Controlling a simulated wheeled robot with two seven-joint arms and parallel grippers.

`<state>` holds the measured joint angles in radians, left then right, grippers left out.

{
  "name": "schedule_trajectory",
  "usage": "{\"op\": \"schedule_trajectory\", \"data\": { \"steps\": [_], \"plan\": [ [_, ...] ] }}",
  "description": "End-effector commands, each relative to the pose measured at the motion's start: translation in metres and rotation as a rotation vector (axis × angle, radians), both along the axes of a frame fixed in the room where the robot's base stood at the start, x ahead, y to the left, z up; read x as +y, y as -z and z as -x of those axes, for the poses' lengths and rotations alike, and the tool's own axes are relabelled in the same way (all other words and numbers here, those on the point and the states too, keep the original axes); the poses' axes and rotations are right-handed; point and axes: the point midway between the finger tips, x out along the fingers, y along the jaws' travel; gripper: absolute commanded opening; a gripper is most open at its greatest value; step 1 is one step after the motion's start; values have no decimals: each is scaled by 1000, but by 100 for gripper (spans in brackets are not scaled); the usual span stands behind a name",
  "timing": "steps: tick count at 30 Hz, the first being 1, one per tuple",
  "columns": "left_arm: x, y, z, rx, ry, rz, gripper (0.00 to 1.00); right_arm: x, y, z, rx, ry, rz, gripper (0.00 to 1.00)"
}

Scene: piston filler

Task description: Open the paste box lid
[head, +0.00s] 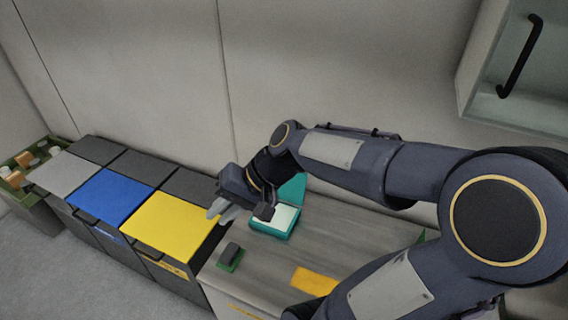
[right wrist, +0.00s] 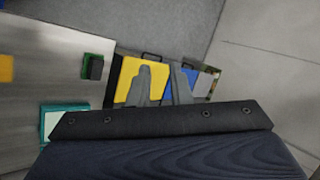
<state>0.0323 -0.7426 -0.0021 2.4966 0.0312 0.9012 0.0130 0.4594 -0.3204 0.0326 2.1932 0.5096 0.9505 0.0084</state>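The paste box (head: 270,233) is a small teal box on the grey counter, with a pale inside or top face showing. A teal panel that looks like its lid (head: 292,187) stands raised at the box's back edge, partly hidden by my right arm. In the right wrist view the box (right wrist: 65,108) shows at the left, partly cut off by my gripper body. My right gripper (head: 219,212) is just left of the box, above the counter edge near the yellow bin. Its two grey fingers (right wrist: 161,85) are apart and empty. My left gripper is out of view.
A dark block on a green base (head: 230,257) and an orange-yellow patch (head: 314,281) are on the counter. Yellow (head: 165,222), blue (head: 110,196) and grey (head: 65,173) topped bins stand to the left, beside a green crate (head: 45,192). A handled cabinet (head: 520,75) hangs upper right.

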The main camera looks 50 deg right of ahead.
Motion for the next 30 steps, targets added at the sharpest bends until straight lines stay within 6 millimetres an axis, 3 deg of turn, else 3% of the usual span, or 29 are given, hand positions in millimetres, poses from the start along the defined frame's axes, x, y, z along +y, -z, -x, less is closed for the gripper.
{"op": "schedule_trajectory", "data": {
  "steps": [1, 3, 5, 9, 12, 15, 18, 21, 24, 30],
  "plan": [
    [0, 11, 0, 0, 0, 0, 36, -21, 15, -20, 31, 94, -83, 18],
    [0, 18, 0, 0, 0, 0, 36, -52, 25, -45, 47, 221, -200, 18],
    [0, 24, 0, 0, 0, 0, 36, -82, 38, -65, 52, 334, -300, 18],
    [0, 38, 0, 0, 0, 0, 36, -172, 76, -96, 28, 611, -524, 18],
    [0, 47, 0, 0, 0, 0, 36, -243, 109, -99, -17, 806, -668, 18],
    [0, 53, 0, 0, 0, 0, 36, -305, 139, -90, -76, 970, -780, 18],
    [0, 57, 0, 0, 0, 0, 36, -347, 160, -77, -127, 1081, -851, 18],
    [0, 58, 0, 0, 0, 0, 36, -369, 170, -67, -157, 1142, -888, 18],
    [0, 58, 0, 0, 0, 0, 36, -377, 174, -67, -169, 1162, -902, 18],
    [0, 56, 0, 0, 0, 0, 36, -375, 182, -93, -169, 1160, -904, 18]
  ]
}}
